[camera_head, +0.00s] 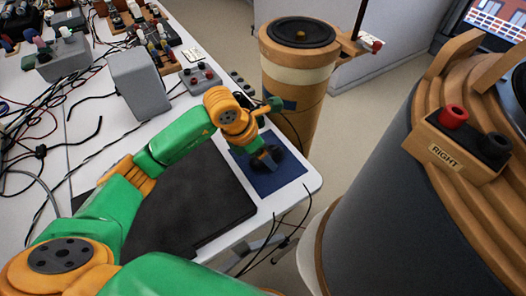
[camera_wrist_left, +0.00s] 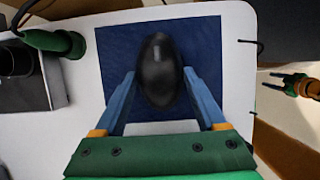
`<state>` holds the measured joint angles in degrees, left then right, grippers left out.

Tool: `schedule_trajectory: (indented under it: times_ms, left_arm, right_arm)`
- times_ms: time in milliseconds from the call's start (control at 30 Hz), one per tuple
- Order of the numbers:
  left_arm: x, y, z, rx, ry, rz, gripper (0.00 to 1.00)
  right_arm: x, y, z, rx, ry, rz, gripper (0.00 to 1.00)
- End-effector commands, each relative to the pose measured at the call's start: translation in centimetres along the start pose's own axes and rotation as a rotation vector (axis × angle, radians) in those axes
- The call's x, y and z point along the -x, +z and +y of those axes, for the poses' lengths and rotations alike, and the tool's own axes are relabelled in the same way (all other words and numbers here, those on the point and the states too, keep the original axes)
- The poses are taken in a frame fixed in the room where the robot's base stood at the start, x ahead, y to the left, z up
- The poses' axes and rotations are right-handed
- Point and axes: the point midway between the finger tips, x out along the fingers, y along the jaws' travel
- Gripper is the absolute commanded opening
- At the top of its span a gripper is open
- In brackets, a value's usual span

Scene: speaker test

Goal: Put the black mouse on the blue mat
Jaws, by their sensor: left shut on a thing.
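The black mouse (camera_wrist_left: 159,70) is between the two blue fingers of my left gripper (camera_wrist_left: 160,92), which is shut on its sides. The dark blue mat (camera_wrist_left: 205,45) lies under the mouse in the wrist view, at the table's right corner. In the head view the left gripper (camera_head: 266,158) points down over the mat (camera_head: 280,181), and the mouse is dark and partly hidden by the fingers. I cannot tell whether the mouse touches the mat. My right gripper (camera_wrist_left: 279,81) shows small at the wrist view's right edge, its fingers apart and empty, away from the mat.
A black flat pad (camera_head: 190,200) lies left of the mat. A grey box (camera_head: 141,83) and loose cables stand behind. A wooden speaker (camera_head: 298,75) stands beyond the table edge, and a large speaker marked RIGHT (camera_head: 385,190) stands to the right.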

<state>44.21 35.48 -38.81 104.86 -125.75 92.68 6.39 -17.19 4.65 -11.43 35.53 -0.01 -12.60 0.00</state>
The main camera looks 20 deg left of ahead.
Motion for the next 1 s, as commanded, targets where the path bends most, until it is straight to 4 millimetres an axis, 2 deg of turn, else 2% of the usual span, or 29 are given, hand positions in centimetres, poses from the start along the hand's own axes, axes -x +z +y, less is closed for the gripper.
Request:
schedule_trajectory:
  times_ms: [200,233,300,500,600,667,900,1000]
  left_arm:
    - [-0.3,-0.1,0.0,0.0,0.0,-0.001,0.16]
    - [-0.2,-0.1,0.0,0.0,0.0,-0.001,0.81]
    - [-0.2,-0.1,0.0,0.0,0.0,-0.001,1.0]
    - [-0.1,-0.1,0.0,0.001,-0.001,-0.001,1.0]
    - [0.7,0.1,0.0,0.0,0.0,-0.003,1.0]
    - [1.9,0.2,0.1,0.001,0.003,-0.005,1.0]
    - [8.7,0.2,0.1,0.0,0.005,-0.006,1.0]
    - [10.7,0.1,0.1,0.001,0.002,-0.004,1.0]
  right_arm:
    - [-0.5,0.0,0.0,0.0,0.0,0.0,0.5]
    - [-0.3,0.0,0.0,0.0,0.0,0.0,0.5]
    - [-0.3,0.0,0.0,0.0,0.0,0.0,0.5]
    - [-0.2,0.0,0.0,0.0,-0.001,0.0,0.5]
    - [0.1,0.0,0.0,0.0,-0.001,0.0,0.5]
    - [0.2,0.0,-0.1,0.0,-0.001,0.0,0.5]
    - [0.6,-0.1,-0.1,0.0,-0.002,0.0,0.5]
    - [0.7,-0.1,-0.1,0.0,-0.002,0.0,0.5]
